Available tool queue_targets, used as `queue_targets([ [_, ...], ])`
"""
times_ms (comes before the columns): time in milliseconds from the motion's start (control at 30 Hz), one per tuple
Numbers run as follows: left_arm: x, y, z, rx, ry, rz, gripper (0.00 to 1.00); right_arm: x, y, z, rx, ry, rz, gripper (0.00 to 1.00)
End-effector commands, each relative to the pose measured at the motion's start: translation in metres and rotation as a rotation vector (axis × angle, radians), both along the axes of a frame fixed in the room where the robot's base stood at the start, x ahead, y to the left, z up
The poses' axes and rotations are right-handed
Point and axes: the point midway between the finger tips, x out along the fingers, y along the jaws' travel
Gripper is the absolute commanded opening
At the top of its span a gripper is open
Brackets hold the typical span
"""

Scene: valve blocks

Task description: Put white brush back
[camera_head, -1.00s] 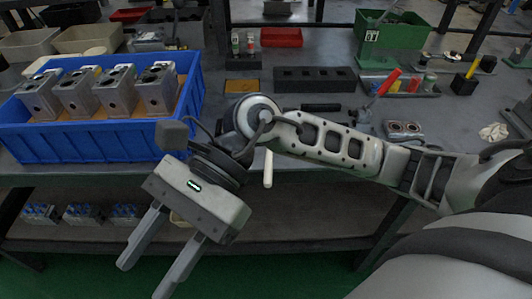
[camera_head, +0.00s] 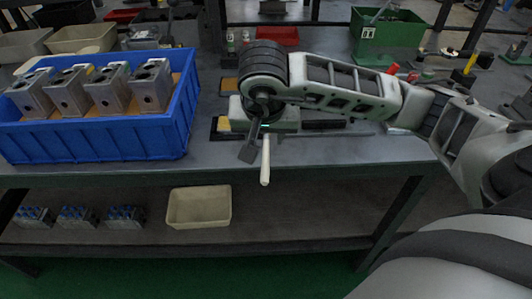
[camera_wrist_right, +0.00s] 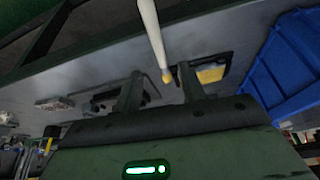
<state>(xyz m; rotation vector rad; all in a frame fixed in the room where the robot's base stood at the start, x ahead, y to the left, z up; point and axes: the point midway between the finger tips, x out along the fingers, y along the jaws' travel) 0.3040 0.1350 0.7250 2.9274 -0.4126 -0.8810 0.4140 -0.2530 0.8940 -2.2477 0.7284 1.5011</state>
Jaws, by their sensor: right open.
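The white brush shows as a thin white handle (camera_head: 265,162) jutting past the table's front edge, just below my right gripper in the head view. In the right wrist view the brush (camera_wrist_right: 152,30) comes down from the top, and its yellowish end lies at the gap between the fingers. My right gripper (camera_wrist_right: 160,73) is open. I cannot tell whether the fingers touch the brush. My left gripper is not in view.
A blue crate (camera_head: 100,143) with several metal valve blocks stands at the left. A black tray with a yellow pad (camera_wrist_right: 212,73) lies near the fingers in the wrist view. A beige bin (camera_head: 200,222) sits on the lower shelf. A green bin (camera_head: 388,32) stands at the back right.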

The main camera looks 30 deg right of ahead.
Motion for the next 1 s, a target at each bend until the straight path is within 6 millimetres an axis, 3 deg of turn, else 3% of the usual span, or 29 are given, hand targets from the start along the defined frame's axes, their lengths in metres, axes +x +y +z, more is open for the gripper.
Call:
queue_targets([
  [267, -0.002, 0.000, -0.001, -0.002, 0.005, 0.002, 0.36, 0.006, -0.005, -0.020, 0.000, 0.004, -0.001, 0.41],
  [533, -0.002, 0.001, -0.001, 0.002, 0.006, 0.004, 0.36, 0.017, -0.014, -0.056, 0.002, 0.003, 0.000, 0.41],
  [833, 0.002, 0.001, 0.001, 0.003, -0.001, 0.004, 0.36, 0.020, -0.015, -0.061, 0.001, -0.001, 0.002, 0.41],
  [1000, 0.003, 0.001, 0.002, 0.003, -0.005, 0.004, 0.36, 0.020, -0.015, -0.061, 0.001, -0.001, 0.002, 0.00],
])
